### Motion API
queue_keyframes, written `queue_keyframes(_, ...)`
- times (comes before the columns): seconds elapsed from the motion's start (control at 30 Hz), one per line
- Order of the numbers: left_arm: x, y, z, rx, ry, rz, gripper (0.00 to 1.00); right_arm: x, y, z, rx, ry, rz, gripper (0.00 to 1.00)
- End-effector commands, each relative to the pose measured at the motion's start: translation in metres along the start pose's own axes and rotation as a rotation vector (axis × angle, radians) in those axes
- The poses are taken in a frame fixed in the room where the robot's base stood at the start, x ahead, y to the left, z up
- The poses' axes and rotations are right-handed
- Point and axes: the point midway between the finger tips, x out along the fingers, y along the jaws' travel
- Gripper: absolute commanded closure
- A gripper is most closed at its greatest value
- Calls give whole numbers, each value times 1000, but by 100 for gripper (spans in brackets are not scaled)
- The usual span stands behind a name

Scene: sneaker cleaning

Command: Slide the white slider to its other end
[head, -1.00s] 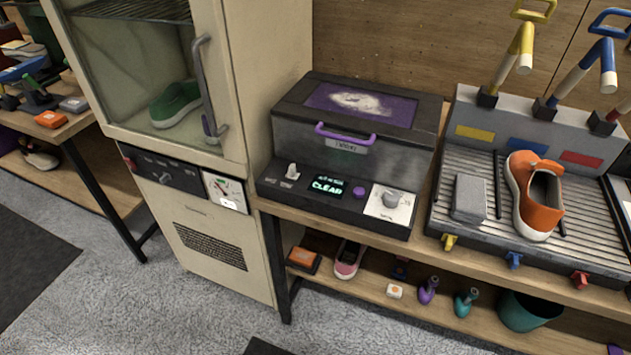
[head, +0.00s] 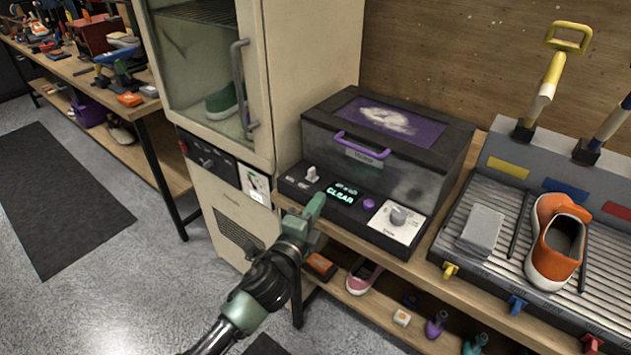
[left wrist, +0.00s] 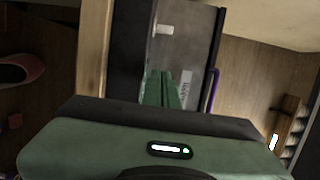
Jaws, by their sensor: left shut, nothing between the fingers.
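A small white slider (head: 311,174) stands up at the left end of the dark front panel of a grey box machine (head: 375,185). It also shows in the left wrist view (left wrist: 164,29), just beyond the fingertips. My left gripper (head: 317,199), with green fingers, is shut and empty. It is in front of the panel, a little below and to the right of the slider in the head view, apart from it. The fingers also show in the left wrist view (left wrist: 163,75). My right gripper is not in view.
The panel has a lit green display (head: 341,193), a purple button (head: 369,204) and a grey dial (head: 398,215). A tall cream cabinet (head: 283,100) stands to the left. A ribbed tray with an orange sneaker (head: 557,245) is at the right. Small items fill the shelf below.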

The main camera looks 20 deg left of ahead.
Motion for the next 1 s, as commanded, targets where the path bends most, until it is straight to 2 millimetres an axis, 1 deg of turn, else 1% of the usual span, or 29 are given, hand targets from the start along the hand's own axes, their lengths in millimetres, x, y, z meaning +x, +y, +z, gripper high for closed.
queue_keyframes(0.03,13,-3,-1,-1,0,-2,100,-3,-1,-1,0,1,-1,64)
queue_keyframes(0.1,28,-2,0,-1,1,-2,100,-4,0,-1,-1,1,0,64)
queue_keyframes(0.27,61,-2,-1,-3,1,-1,100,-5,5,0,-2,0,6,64)
queue_keyframes(0.3,62,-1,8,0,-1,2,100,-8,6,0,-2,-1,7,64)
queue_keyframes(0.4,64,-1,23,-1,-1,2,100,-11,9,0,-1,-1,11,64)
queue_keyframes(0.5,66,0,32,-2,1,2,100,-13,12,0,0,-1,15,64)
queue_keyframes(0.67,68,0,38,-4,1,1,100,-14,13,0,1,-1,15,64)
queue_keyframes(1.0,68,1,40,-3,1,1,100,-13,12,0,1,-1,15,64)
